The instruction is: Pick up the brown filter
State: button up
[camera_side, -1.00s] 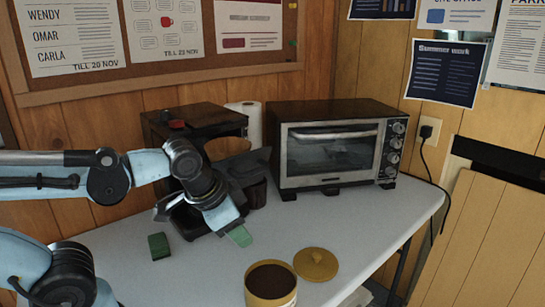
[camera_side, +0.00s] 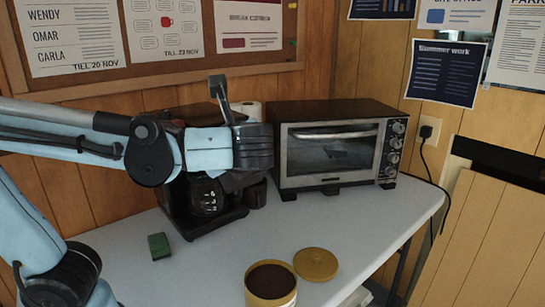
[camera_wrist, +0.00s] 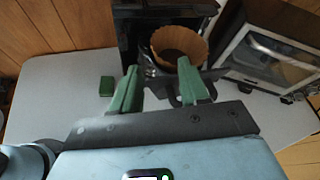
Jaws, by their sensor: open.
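The brown filter (camera_wrist: 180,42) is a fluted paper cup sitting in the front of the black coffee maker (camera_wrist: 128,28), as the wrist view shows. My gripper (camera_wrist: 158,67) has two green fingers spread apart with nothing between them. The fingers point toward the coffee maker, and the right fingertip appears just below the filter in the picture. I cannot tell whether they touch. In the side view my wrist is in front of the coffee maker (camera_side: 188,228), hiding the filter and the fingers.
A toaster oven (camera_side: 335,150) stands right of the coffee maker, with a paper roll (camera_side: 250,110) behind. A green block (camera_side: 159,246) lies at left on the white table (camera_side: 345,225). An open tin of dark grounds (camera_side: 271,282) and its yellow lid (camera_side: 316,264) are in front.

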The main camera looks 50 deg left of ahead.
jog(key=x, duration=0.3)
jog(key=shift+a+f, duration=0.1)
jog(key=shift+a, duration=0.15)
jog(key=shift+x, duration=2.65)
jog(key=shift+s+f, duration=0.1)
jog(key=shift+s, duration=0.1)
jog(key=shift+c, duration=0.3)
grip_shut()
